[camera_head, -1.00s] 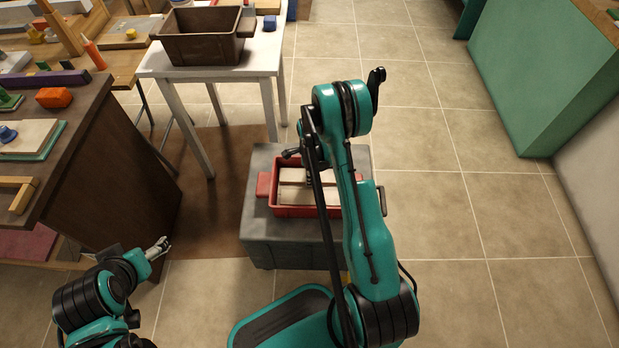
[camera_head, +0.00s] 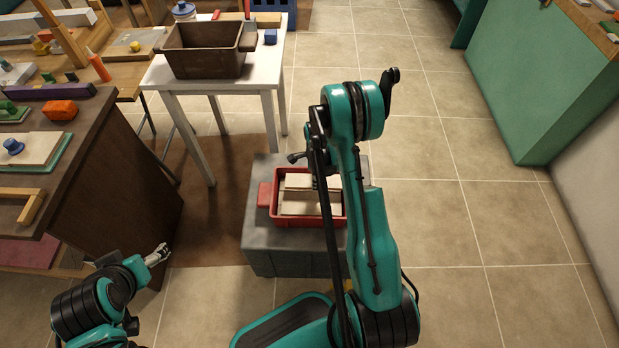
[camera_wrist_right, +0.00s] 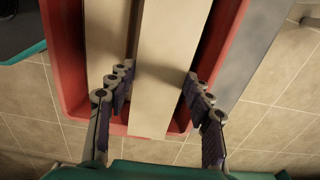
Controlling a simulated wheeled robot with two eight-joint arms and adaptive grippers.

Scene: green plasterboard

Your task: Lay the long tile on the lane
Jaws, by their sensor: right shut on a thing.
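A red tray (camera_head: 264,196) holding long pale tiles stands on a grey box below my right arm. My right gripper, in the right wrist view (camera_wrist_right: 157,85), is shut on the middle long tile (camera_wrist_right: 168,45), with a finger on each long side. This tile's near end overlaps the tray's near wall in that view; another pale tile (camera_wrist_right: 108,35) lies to its left. In the head view my right gripper is mostly hidden by its arm. My left gripper (camera_head: 160,253) is at the lower left, away from the tray; its jaws are too small to read. I cannot identify the lane.
The grey box (camera_head: 285,243) stands on the tiled floor. A white table (camera_head: 212,88) with a brown bin (camera_head: 204,52) is behind it. A dark cluttered bench (camera_head: 110,190) is at left, a green cabinet (camera_head: 530,90) at right. Floor right of my arm is clear.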

